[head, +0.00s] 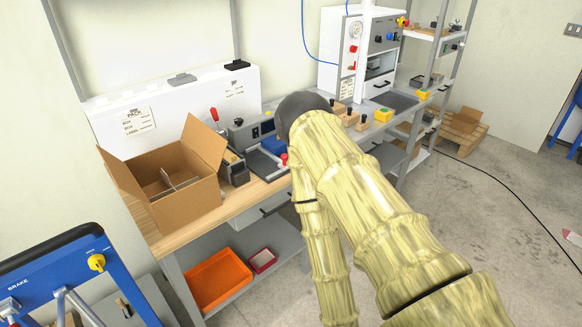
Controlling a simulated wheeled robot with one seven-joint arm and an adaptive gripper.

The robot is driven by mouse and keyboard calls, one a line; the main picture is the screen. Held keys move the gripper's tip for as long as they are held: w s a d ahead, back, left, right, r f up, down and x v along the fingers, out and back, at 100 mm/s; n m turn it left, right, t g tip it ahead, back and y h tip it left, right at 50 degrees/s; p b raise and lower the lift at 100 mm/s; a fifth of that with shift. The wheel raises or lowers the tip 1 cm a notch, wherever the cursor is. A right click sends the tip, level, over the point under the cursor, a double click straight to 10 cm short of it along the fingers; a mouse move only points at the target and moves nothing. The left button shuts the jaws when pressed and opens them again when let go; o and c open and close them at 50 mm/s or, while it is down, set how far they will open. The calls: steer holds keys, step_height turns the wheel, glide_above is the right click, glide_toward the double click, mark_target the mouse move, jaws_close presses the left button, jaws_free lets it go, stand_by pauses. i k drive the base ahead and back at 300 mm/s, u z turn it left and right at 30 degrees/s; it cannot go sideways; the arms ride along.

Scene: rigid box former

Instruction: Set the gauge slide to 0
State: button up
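My arm, in a pale yellow sleeve, reaches from the lower right up to the bench, and its dark rounded far part covers the middle of the bench. My gripper is not visible. A grey bench machine (262,135) with a dark front stands left of the arm, with a flat plate, a blue part and a red knob (284,158) beside it. A red-handled lever (215,115) rises at its left. I cannot make out a gauge slide or its reading; it may be hidden or too small.
An open cardboard box (180,203) with dividers stands on the bench's left end. A white cabinet machine (345,60) stands farther back. Wooden blocks with knobs and yellow button boxes (383,115) lie right of my arm. An orange bin (218,282) sits below. A blue cart frame (60,270) is lower left.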

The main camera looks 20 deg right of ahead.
mark_target(282, 165)
steer(key=k, duration=0.95)
steer(key=z, duration=0.7)
steer(key=i, duration=1.3)
steer(key=u, duration=0.25)
